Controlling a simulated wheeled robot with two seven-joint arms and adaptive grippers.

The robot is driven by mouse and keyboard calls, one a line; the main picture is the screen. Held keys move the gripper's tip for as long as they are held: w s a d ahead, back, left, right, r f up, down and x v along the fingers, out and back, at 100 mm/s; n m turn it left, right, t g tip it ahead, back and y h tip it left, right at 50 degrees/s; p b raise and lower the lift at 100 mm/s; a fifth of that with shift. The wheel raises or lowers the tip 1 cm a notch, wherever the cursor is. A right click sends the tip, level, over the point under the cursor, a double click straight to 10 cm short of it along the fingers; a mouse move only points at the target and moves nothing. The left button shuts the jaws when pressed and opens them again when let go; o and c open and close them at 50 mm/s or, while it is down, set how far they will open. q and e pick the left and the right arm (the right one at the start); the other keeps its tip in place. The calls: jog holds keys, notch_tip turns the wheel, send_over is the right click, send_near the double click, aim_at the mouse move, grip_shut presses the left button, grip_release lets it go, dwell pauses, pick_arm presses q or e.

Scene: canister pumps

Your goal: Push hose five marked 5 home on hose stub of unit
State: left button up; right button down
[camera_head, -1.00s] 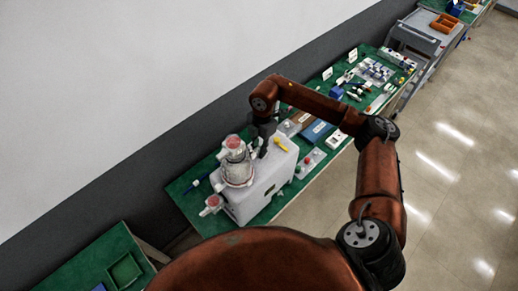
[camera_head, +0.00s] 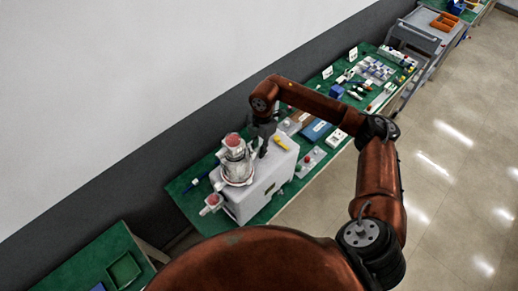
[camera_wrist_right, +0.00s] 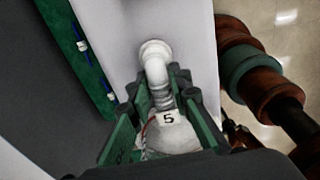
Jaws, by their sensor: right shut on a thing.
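The unit (camera_head: 257,198) is a white box on the green bench, with a clear canister (camera_head: 236,165) with a red top on its left side. My right gripper (camera_head: 264,138) is over the top of the unit. In the wrist view my right gripper (camera_wrist_right: 160,128) is shut on hose five (camera_wrist_right: 163,98), a ribbed pale hose with a white tag (camera_wrist_right: 169,118) marked 5. The hose end meets the white elbow-shaped hose stub (camera_wrist_right: 154,60) on the unit's face. How far it sits on the stub cannot be told. My left gripper is not in view.
A yellow part (camera_head: 280,143) lies on top of the unit. A small red-topped part (camera_head: 211,203) juts out at its left. Small trays and parts crowd the green bench (camera_head: 310,173) to the right. A grey wall (camera_head: 120,183) runs behind.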

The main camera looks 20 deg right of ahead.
jog(key=shift+f, duration=0.35)
dwell(0.4)
jog(key=c, duration=1.7)
grip_release()
jog(key=r, duration=0.8)
jog(key=d+r, duration=0.1)
jog(key=r, duration=0.3)
jog(key=shift+w, duration=0.15)
